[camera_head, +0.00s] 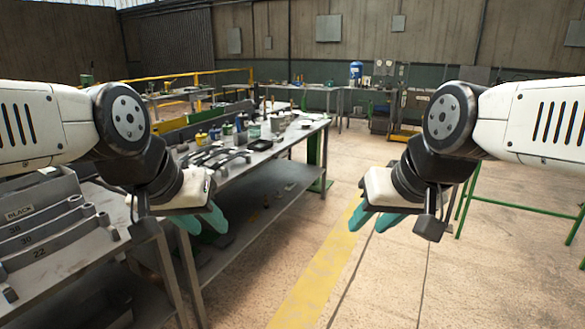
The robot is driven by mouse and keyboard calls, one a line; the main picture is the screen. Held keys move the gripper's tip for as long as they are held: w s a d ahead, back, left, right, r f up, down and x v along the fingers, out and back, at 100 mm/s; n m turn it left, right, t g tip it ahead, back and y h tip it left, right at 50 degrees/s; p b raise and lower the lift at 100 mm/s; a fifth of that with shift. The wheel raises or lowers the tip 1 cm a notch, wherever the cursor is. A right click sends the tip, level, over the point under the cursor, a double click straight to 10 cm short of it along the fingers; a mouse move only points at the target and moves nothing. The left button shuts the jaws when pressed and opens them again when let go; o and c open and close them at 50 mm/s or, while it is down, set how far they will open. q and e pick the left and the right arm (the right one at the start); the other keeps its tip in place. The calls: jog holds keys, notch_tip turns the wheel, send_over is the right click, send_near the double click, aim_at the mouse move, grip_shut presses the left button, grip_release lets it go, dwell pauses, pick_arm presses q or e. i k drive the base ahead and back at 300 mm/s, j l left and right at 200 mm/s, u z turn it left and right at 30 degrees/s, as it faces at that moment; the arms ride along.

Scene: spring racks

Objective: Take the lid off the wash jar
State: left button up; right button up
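I cannot tell for sure which thing is the wash jar. Several small cans and jars stand on the long workbench (312,126), among them a pale jar (254,131), but they are too small to make out a lid. My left gripper (201,222) hangs in front of the bench's near side, its teal fingers apart and empty. My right gripper (375,220) hangs over open floor to the right of the bench, its teal fingers also apart and empty. Neither gripper touches a jar.
A grey rack (45,215) with numbered slots stands at the near left. Tools lie along the workbench. A blue container (356,70) stands on a far table. Green-framed stands (520,206) are at the right. The floor with a yellow stripe (318,275) is clear.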

aim_at(255, 132)
jog(key=i+l+z, duration=0.15)
jog(key=i+z, duration=0.15)
jog(key=i, duration=0.35)
jog(key=i+z, duration=0.25)
jog(key=i, duration=0.35)
jog(key=i+j+z, duration=0.1)
jog(key=i, duration=1.8)
jog(key=i+u, duration=0.25)
jog(key=i, duration=0.2)
jog(key=i+l+u, duration=0.1)
jog(key=i+u, duration=0.15)
jog(key=i, duration=0.2)
jog(key=i+u, duration=0.2)
jog(key=u, duration=0.2)
jog(key=i+j+u, duration=0.1)
jog(key=u, duration=0.3)
jog(key=i+l+u, duration=0.1)
jog(key=i+u, duration=0.35)
jog(key=u, duration=0.3)
jog(key=i+u, duration=0.3)
jog(key=i+l+u, duration=0.1)
jog(key=u, duration=0.25)
